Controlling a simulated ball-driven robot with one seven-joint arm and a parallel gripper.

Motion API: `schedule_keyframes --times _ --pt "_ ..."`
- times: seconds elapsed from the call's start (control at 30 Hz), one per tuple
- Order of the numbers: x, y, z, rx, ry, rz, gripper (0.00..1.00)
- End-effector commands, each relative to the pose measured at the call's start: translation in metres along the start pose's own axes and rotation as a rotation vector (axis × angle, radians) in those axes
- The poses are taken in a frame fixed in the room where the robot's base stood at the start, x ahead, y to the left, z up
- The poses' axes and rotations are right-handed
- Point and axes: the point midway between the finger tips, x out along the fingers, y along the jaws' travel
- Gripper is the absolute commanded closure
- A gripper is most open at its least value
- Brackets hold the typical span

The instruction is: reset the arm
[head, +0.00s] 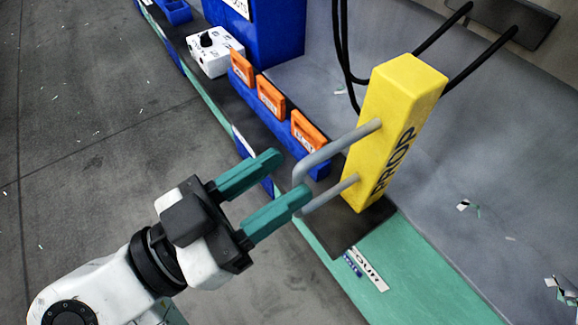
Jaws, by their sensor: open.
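My gripper (294,174) is open, with its two teal fingers apart and pointing up and to the right. Its white and black wrist comes in from the lower left. The block stands upright on a dark pad (345,232).
Orange tags (270,97) sit in a blue rack (292,140) left of the block. A white box with a black knob (213,52) and a blue cabinet (275,30) stand behind. Black cables (345,60) hang near the block. Grey floor (90,130) at left is mostly clear.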

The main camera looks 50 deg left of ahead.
Motion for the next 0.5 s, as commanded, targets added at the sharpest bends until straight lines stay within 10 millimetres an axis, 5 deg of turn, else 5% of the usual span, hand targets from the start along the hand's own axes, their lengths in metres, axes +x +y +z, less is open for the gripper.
schedule_keyframes --times 0.3,0.5 --pt "-0.061 -0.001 0.0 0.001 0.002 -0.003 0.56" --pt "-0.08 0.0 0.0 0.001 0.002 -0.001 0.56"
